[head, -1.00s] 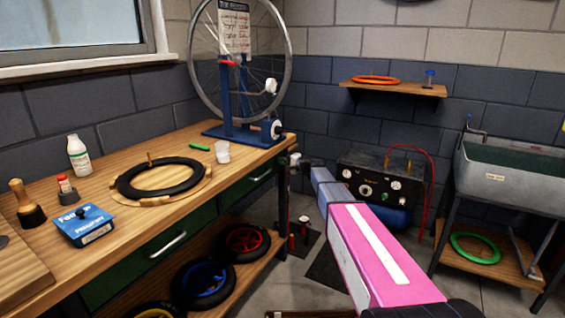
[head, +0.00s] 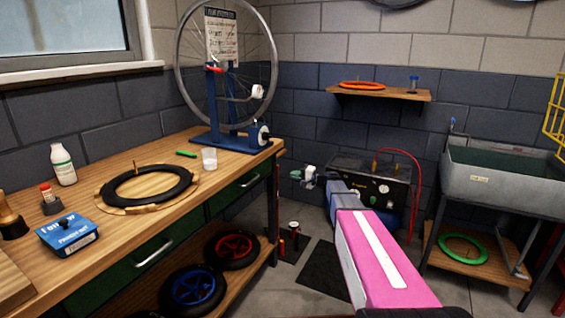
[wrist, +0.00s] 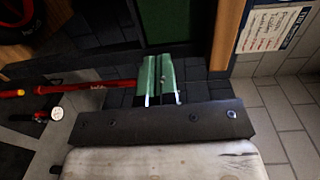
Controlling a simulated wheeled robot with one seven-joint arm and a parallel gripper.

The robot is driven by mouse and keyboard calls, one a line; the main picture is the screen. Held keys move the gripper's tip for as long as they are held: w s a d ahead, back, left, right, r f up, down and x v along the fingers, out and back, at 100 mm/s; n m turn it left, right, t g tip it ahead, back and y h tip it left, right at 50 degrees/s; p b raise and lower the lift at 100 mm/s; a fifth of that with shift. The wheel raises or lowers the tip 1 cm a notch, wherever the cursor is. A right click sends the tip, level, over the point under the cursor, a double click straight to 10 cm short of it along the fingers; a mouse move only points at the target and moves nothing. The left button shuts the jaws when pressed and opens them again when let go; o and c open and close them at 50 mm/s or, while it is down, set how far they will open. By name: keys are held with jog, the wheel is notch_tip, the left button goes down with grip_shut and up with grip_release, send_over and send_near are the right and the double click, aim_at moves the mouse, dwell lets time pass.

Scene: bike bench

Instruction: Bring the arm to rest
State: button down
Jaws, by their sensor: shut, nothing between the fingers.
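My gripper (head: 303,175) is at the far end of my outstretched pink and blue arm. It appears just right of the bench's end and in front of the black box with dials. In the wrist view its two green fingers (wrist: 160,79) are together with nothing between them. It appears to hang in open air, touching nothing that I can see.
The wooden bench (head: 125,235) on the left carries a black tyre (head: 150,187), a blue box (head: 68,236) and a wheel stand. The black box (head: 375,181) and grey sink (head: 500,176) stand right. A red pump (wrist: 85,85) shows in the wrist view.

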jog(key=s+f+n+g+h, duration=0.25)
jog(key=s+f, duration=0.35)
jog(key=s, duration=0.4)
jog(key=s+f+n+g+h, duration=0.1)
jog(key=s+f+g+h, duration=0.25)
jog(key=s+f, duration=0.45)
jog(key=s+d+f+n+g+h, duration=0.1)
jog(key=s+d+h, duration=0.3)
jog(key=s, duration=0.5)
jog(key=s+d+f+n+g+h, duration=0.1)
jog(key=s+d+f+h, duration=0.1)
jog(key=s+h, duration=0.3)
jog(key=s+d, duration=0.1)
jog(key=s, duration=0.3)
jog(key=shift+d, duration=0.4)
